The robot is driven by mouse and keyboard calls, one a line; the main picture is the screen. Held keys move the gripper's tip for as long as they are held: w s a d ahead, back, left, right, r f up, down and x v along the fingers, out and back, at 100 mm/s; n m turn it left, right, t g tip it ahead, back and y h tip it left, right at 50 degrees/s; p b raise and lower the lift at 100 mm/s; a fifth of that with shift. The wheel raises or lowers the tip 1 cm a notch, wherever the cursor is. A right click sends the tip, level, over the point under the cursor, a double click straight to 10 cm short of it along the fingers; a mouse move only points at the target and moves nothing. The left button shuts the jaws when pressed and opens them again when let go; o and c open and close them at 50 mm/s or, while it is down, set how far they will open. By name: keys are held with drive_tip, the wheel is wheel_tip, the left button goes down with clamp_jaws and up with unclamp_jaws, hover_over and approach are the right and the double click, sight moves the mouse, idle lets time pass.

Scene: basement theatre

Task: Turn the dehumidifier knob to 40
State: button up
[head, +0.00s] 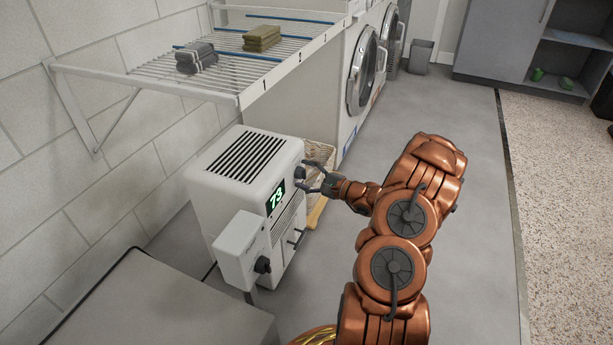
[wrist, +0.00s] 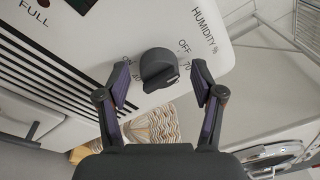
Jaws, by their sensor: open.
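The white dehumidifier (head: 240,165) stands on the floor by the block wall, and its green display (head: 276,197) appears to read 73. My gripper (wrist: 161,84) is open, with one finger on each side of the knob. In the wrist view both fingertips look apart from it. In the head view my gripper (head: 309,178) is at the dehumidifier's upper front, beside the knob (head: 300,172).
A grey-white box with a dark knob (head: 262,265) stands in front of the dehumidifier. A wire rack (head: 235,50) with folded cloths hangs above. Washing machines (head: 366,70) stand at the back. The floor to the right is clear.

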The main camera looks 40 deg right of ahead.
drive_tip(key=c, duration=1.1)
drive_tip(key=shift+c, duration=0.2)
